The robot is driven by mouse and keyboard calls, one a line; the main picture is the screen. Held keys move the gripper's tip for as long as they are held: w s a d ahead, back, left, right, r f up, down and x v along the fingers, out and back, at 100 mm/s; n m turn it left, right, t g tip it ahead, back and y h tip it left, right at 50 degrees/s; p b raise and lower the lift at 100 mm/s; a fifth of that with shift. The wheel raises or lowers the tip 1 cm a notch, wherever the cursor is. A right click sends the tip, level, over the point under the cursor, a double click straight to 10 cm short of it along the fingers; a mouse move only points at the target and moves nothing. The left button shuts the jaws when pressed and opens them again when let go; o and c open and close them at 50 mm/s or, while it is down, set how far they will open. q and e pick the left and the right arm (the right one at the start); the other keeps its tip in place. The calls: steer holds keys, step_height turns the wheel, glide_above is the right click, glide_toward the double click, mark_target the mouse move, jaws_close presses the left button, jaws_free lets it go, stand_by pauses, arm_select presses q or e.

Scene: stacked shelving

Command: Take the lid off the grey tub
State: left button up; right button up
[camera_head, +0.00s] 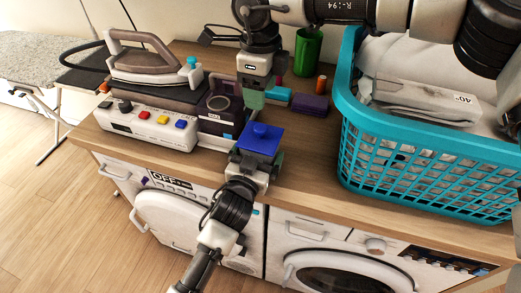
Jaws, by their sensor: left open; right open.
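A square blue lid (262,138) with a small raised knob sits near the counter's front edge. The tub under it is mostly hidden by the lid and my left gripper, so I cannot make out its grey body. My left gripper (254,163) is open at the near side of the lid, its dark fingers beside the tub; I cannot tell whether they touch it. My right gripper (254,97) points down just behind and above the lid. It is open and appears empty, and apart from the knob.
A teal laundry basket (360,125) with cloth stands right. An iron (147,62) on its station (145,128) and a dark container (220,112) stand left. A green cup (307,52), an orange bottle (321,84) and a purple block (309,106) are behind. Bare counter (310,150) lies right of the lid.

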arm_select(q)
steer(key=shift+w, duration=0.25)
steer(key=shift+c, duration=0.2)
